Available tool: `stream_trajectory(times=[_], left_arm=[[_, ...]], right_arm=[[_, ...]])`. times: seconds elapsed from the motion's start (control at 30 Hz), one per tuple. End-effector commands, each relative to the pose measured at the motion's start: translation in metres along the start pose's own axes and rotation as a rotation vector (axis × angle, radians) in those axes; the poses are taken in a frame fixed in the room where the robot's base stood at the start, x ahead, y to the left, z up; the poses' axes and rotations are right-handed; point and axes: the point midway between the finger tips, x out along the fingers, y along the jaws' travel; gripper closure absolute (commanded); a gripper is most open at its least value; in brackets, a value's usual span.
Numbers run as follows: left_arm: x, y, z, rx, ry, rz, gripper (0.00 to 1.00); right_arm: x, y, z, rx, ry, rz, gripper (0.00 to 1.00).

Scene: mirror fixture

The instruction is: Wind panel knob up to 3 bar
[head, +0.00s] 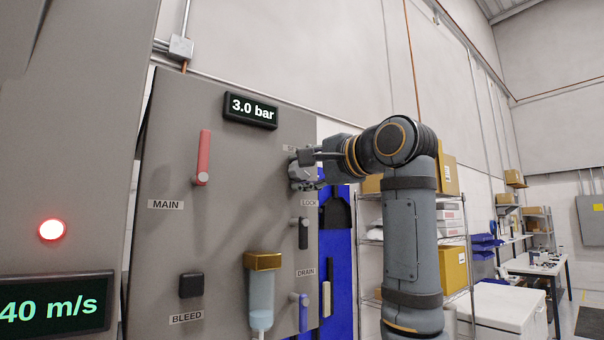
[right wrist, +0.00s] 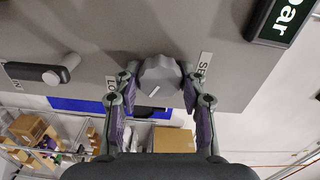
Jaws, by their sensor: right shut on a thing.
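The grey panel (head: 225,165) stands upright, and its display (head: 250,110) reads 3.0 bar. My right gripper (head: 303,176) is at the panel's upper right and hides the knob in the head view. In the right wrist view the grey knob (right wrist: 159,78) with a white pointer mark sits between the two fingers of my right gripper (right wrist: 158,92), which is shut on it. The display's edge also shows in the right wrist view (right wrist: 283,20). My left gripper is not in view.
The panel carries a red MAIN lever (head: 203,158), a black BLEED button (head: 191,285), a black lever (head: 304,233) by the LOCK label, a blue DRAIN lever (head: 303,312) and a brass-topped clear bowl (head: 262,290). A wire shelf with boxes (head: 453,268) stands behind my right arm.

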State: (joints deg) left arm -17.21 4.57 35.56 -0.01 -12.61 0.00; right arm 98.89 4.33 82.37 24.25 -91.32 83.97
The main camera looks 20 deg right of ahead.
Motion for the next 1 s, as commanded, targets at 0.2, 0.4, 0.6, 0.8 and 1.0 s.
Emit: stream_trajectory(times=[0.2, 0.4, 0.6, 0.8, 1.0], left_arm=[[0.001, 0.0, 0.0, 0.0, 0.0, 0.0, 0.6], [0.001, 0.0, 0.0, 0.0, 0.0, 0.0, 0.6], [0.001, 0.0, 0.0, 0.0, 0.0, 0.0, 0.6], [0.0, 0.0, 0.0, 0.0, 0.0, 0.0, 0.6], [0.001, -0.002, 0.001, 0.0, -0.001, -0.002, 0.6]], right_arm=[[0.0, 0.001, 0.0, 0.009, 0.0, 0.004, 0.9], [0.001, 0.001, 0.0, 0.008, 0.0, 0.004, 0.9], [0.0, 0.001, 0.0, 0.007, 0.0, 0.003, 0.35], [0.0, 0.001, 0.0, 0.007, 0.0, 0.002, 0.35], [-0.011, 0.0, -0.001, 0.007, 0.002, 0.0, 0.35]])
